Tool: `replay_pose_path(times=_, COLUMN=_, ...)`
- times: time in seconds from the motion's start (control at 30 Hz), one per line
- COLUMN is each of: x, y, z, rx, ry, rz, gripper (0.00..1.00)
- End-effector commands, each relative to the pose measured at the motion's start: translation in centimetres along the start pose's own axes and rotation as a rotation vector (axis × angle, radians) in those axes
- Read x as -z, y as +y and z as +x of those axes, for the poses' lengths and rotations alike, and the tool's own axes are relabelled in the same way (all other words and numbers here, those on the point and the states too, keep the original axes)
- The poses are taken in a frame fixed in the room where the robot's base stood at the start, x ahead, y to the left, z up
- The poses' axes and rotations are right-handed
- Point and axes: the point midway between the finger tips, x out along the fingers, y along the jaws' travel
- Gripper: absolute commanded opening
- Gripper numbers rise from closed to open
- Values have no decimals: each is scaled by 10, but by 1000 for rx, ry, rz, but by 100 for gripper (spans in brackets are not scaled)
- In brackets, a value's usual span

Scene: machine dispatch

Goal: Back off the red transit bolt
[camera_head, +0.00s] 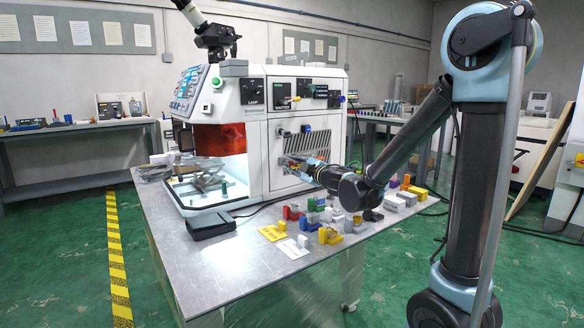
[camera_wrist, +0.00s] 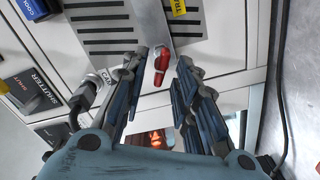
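The red transit bolt (camera_wrist: 161,68) shows in the wrist view as a short red piece on the machine's pale side panel, near a grey metal strip. My gripper (camera_wrist: 163,82) is open, with one dark finger on each side of the bolt. I see a gap between each finger and the bolt; I cannot tell how far the fingertips reach along it. In the head view my gripper (camera_head: 297,162) is at the slotted side of the white machine (camera_head: 230,100), and the bolt is not clearly seen there.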

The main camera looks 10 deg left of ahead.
Motion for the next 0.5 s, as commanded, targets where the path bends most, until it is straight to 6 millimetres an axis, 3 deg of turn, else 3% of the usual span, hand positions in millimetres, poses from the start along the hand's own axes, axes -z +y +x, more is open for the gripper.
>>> replay_pose_path(times=0.17, x=0, y=0, z=-15, rx=0, ry=-1, rz=0, gripper=28)
replay_pose_path(times=0.5, x=-2, y=0, z=-66, rx=0, ry=-2, rz=0, gripper=28)
